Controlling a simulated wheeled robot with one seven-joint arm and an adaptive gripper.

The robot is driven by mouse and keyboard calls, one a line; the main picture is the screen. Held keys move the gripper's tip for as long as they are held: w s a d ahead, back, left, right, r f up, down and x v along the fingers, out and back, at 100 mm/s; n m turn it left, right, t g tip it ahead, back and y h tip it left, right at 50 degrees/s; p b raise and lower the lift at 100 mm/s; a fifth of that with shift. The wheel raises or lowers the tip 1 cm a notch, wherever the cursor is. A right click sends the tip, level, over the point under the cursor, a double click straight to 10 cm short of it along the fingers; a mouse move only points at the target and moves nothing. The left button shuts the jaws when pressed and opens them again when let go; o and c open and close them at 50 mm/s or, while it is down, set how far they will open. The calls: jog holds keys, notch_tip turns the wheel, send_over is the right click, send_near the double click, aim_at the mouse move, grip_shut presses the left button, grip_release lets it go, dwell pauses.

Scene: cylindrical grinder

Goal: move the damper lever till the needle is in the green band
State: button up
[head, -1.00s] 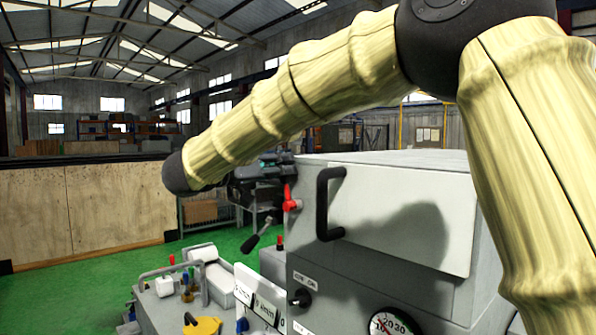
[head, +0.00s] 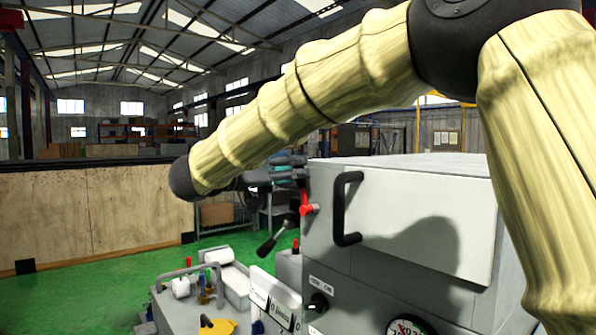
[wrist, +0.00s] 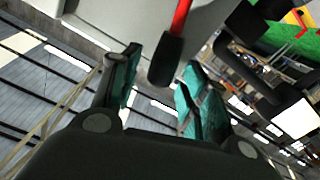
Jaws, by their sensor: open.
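The gauge (head: 405,326) is at the bottom edge of the head view and partly cut off. A red mark shows on its white dial, but I see no green band and cannot read the needle. In the wrist view, my gripper (wrist: 160,64) is open. A red rod with a black grip (wrist: 166,62) shows between its teal fingers; contact cannot be told.
The grey cabinet (head: 420,215) has a black handle (head: 345,208) on its front and a black rotary knob (head: 318,301) below. A machine bench with a yellow part (head: 218,327) and white blocks is at lower left. Green floor (head: 95,285) lies open beyond, before a wooden partition (head: 90,215).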

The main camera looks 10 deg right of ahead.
jog(key=v, duration=0.9)
jog(key=shift+s+a, duration=0.15)
jog(key=shift+a, duration=0.2)
jog(key=shift+r, duration=0.1)
dwell(1.4)
